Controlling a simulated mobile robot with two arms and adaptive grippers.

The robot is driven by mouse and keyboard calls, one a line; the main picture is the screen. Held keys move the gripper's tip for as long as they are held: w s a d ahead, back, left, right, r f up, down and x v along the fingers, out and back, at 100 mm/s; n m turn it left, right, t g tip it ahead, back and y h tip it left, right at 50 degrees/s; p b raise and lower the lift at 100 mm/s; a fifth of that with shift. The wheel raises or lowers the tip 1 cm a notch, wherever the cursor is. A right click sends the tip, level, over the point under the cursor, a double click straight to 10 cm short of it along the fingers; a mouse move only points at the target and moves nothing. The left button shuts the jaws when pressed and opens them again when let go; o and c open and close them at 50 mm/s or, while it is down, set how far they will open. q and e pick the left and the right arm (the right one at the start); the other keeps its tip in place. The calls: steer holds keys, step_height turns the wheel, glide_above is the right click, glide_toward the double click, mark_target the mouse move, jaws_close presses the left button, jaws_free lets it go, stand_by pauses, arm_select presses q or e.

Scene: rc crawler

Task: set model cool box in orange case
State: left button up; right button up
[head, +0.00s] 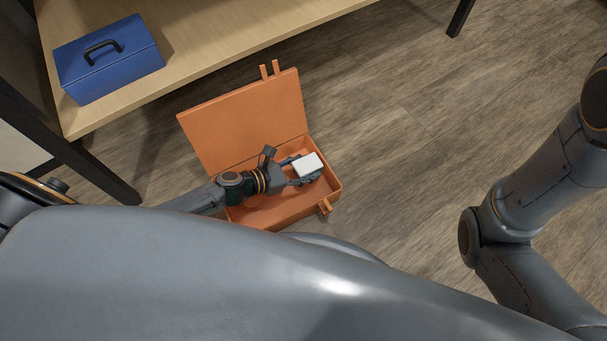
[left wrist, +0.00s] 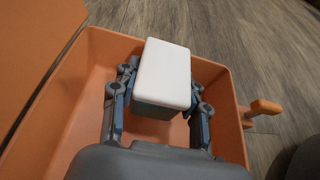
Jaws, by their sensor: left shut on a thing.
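The model cool box (head: 308,165) is a small block with a white lid and a grey-blue body. It also shows in the left wrist view (left wrist: 164,73). My left gripper (head: 300,169) is shut on it, with a finger on each side, as the left wrist view (left wrist: 160,100) shows. The orange case (head: 333,190) stands open on the floor, its lid (head: 245,122) tilted up at the back. The cool box is over the right part of the case's interior, inside the rim's outline. I cannot tell whether it touches the case floor. My right gripper is out of view.
A wooden table or shelf (head: 215,40) stands behind the case and carries a blue toolbox (head: 110,62). Its dark leg (head: 75,150) is left of the case. The wooden floor (head: 410,120) to the right is clear. An orange latch (left wrist: 264,107) juts from the case's front.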

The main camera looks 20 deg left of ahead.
arm_select(q)
steer(key=shift+f+b, duration=1.65)
steer(key=shift+f, duration=0.45)
steer(key=o, duration=1.2)
steer(key=shift+c, duration=0.2)
